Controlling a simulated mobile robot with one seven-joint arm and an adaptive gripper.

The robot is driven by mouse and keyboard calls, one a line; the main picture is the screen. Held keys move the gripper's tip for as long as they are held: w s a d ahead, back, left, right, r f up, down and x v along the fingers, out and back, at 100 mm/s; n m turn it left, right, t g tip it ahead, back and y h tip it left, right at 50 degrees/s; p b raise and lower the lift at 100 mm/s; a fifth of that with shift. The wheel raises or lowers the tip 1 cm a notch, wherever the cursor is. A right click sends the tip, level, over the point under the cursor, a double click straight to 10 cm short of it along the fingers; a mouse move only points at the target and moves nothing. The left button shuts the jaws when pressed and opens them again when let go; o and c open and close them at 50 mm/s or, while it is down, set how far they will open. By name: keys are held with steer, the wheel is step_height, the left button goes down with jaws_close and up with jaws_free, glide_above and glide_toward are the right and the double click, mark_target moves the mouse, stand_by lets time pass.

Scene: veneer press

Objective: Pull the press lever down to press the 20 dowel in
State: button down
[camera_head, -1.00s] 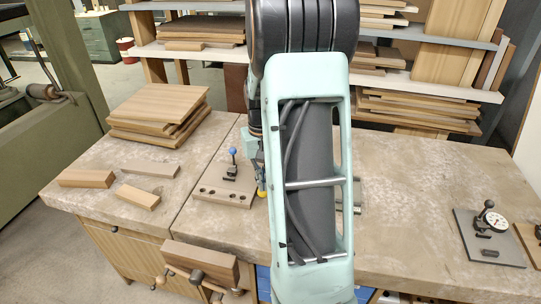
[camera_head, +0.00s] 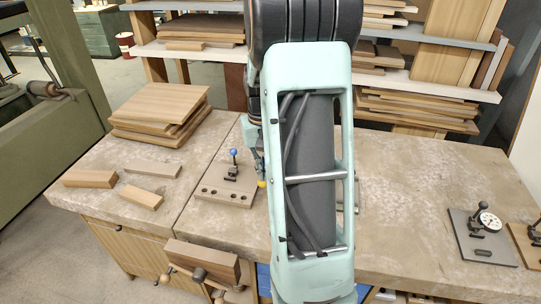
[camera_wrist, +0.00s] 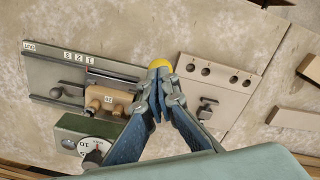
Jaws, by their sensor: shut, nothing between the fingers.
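My gripper (camera_wrist: 163,82) is shut and empty, its blue fingers meeting in the middle of the wrist view. A round yellow piece (camera_wrist: 160,63) shows right at the fingertips; I cannot tell whether it is a lever knob or touches them. Left of the fingers is a grey plate (camera_wrist: 40,72) marked OUT and 1 2 3. A wooden block (camera_wrist: 118,97) labelled 20 with light dowel-like pegs sits on it. Beside it is a green housing (camera_wrist: 72,123) with a dial (camera_wrist: 95,146). In the head view my arm hides most of this station, and no press lever is clearly visible.
A holed plate with a blue-knobbed upright lever (camera_head: 233,153) stands left of my arm. Loose wood blocks (camera_head: 90,179) and stacked boards (camera_head: 158,108) lie further left. A dial gauge stand (camera_head: 488,222) is at the right. Bare bench lies between my arm and it.

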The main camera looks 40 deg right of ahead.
step_height(320, 180, up, 13)
steer(key=w+d+p, duration=0.1)
steer(key=p, duration=0.9)
steer(key=shift+w+d, duration=0.2)
steer(key=shift+d, duration=0.1)
stand_by(0.5)
